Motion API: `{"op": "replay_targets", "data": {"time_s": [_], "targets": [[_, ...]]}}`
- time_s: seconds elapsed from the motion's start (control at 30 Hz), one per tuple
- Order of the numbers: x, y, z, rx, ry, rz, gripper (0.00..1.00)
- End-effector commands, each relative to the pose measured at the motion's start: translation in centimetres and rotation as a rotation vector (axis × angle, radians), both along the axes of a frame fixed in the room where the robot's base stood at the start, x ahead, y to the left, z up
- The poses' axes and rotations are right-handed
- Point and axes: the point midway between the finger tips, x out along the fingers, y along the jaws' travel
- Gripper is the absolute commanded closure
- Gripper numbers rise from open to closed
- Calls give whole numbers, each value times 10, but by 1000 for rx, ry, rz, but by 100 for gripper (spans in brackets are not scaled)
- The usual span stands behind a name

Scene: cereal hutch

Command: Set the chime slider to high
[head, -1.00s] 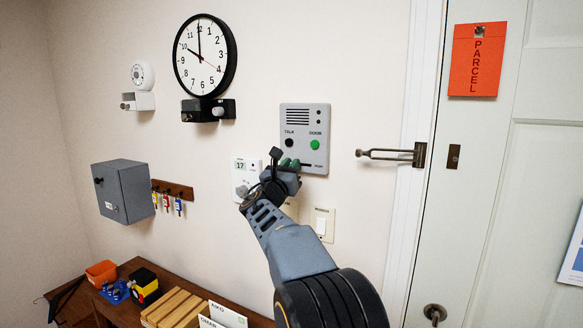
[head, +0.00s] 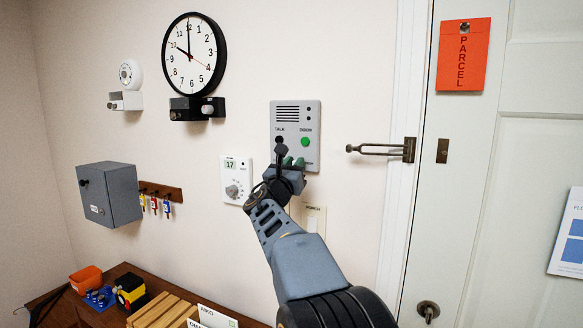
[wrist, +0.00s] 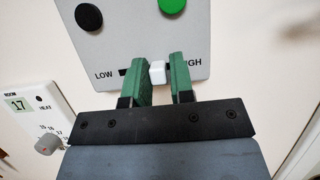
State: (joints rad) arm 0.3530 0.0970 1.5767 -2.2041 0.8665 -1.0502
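The grey intercom panel (head: 312,128) is on the wall, with a black talk button and a green door button (head: 305,142). In the wrist view, the white slider knob (wrist: 157,72) sits on its slot (wrist: 124,72), between the LOW and HIGH labels. Dark slot shows left of the knob; a finger hides its right side and part of HIGH. My gripper (wrist: 164,78) is open, with its green fingertips on either side of the knob. The left finger is close beside it, and a gap shows on the right. I cannot tell if they touch. In the head view, my gripper (head: 294,162) covers the slider.
A white thermostat (head: 236,180) is just left of my gripper, and a light switch (head: 313,220) is below it. A door latch (head: 380,149) sits to the right by the door. A clock (head: 192,54), grey box (head: 112,195) and key rack are left.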

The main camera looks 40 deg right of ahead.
Motion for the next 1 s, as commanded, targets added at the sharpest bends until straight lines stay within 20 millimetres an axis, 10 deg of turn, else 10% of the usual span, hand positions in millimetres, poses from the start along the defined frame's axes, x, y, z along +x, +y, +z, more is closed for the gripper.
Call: {"op": "replay_targets", "data": {"time_s": [0.2, 0.53, 1.0], "targets": [[0, 1, 0, 0, 0, 1, 57], [-1, 6, -3, -1, 0, 3, 57], [-39, 77, -38, -2, -1, 5, 57]]}}
